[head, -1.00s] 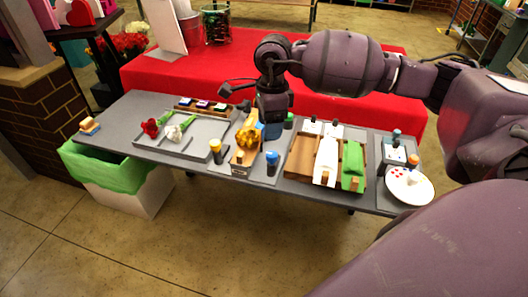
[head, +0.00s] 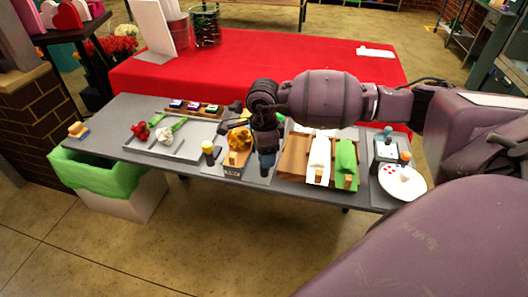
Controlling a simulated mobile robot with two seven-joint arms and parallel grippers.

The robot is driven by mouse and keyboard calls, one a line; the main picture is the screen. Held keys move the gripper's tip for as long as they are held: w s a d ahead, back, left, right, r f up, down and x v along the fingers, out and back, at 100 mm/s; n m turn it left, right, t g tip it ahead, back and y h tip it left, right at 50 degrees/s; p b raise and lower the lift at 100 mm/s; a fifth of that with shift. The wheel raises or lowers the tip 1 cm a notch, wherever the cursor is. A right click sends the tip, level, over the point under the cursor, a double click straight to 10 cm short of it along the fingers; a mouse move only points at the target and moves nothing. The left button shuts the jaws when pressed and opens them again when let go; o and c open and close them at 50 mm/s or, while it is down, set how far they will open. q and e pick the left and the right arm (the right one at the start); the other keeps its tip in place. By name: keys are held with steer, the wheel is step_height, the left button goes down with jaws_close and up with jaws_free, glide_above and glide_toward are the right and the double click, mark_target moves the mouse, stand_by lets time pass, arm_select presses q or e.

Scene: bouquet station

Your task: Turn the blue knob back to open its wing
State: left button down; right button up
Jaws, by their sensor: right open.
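My right gripper (head: 266,146) points down over the right side of the flower fixture, at the blue knob's place. Its jaws are open. The wooden fixture (head: 233,171) holds a yellow flower (head: 239,138). A yellow-topped knob (head: 208,147) stands to its left. The blue knob's wing is hidden behind my gripper. My left gripper is not in view.
A grey tray (head: 165,155) with a red and a white flower lies left. White and green wraps (head: 345,157) lie on a wooden stand right of my gripper. A white plate (head: 402,181) is at the right end. A green-lined bin (head: 100,174) stands below the table's left end.

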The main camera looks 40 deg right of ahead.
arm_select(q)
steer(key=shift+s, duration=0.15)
arm_select(e)
steer(key=shift+f, duration=0.1)
steer(key=shift+c, duration=0.5)
steer(key=c, duration=0.8)
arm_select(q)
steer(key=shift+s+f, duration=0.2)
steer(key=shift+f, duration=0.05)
